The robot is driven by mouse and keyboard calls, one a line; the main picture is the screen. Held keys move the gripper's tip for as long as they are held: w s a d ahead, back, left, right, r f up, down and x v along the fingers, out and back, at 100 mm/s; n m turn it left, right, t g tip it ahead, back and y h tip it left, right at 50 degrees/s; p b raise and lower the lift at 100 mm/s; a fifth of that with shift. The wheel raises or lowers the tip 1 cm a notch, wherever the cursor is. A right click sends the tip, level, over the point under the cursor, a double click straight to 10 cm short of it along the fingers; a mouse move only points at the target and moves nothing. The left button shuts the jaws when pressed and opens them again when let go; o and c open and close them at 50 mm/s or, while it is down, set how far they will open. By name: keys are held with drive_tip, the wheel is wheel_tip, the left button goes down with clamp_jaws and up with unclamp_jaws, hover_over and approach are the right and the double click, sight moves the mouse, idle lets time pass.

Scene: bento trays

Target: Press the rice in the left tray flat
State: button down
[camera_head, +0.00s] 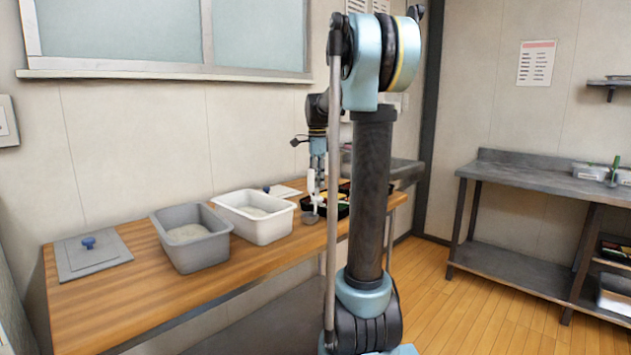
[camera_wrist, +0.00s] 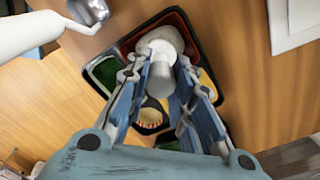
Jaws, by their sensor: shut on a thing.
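My gripper (camera_wrist: 168,85) is shut on a grey presser (camera_wrist: 182,92), which has a pale round end, in the wrist view. The presser's end is over a pale rice mound (camera_wrist: 160,38) in a black divided tray (camera_wrist: 205,52). The presser hides part of the rice, and I cannot tell whether they touch. The tray also has green, yellow and red compartments. In the head view, my gripper (camera_head: 318,172) is low over the far end of the wooden counter, with a black tray (camera_head: 338,211) below it, partly hidden behind my arm.
A white tub (camera_head: 258,236) and a grey tub (camera_head: 190,250) with pale contents stand on the counter, left of the tray. A grey lid (camera_head: 92,262) with a blue knob lies at the near left. A white object with a grey metal end (camera_wrist: 88,10) is close to the tray.

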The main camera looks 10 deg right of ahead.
drive_tip(key=shift+f, duration=0.9)
idle(1.4)
drive_tip(key=shift+s+r, duration=0.1)
drive_tip(key=shift+s, duration=0.05)
drive_tip(key=shift+f, duration=0.3)
idle(2.0)
drive_tip(key=shift+r, duration=0.15)
drive_tip(key=shift+r, duration=3.9)
drive_tip(key=shift+a, duration=0.1)
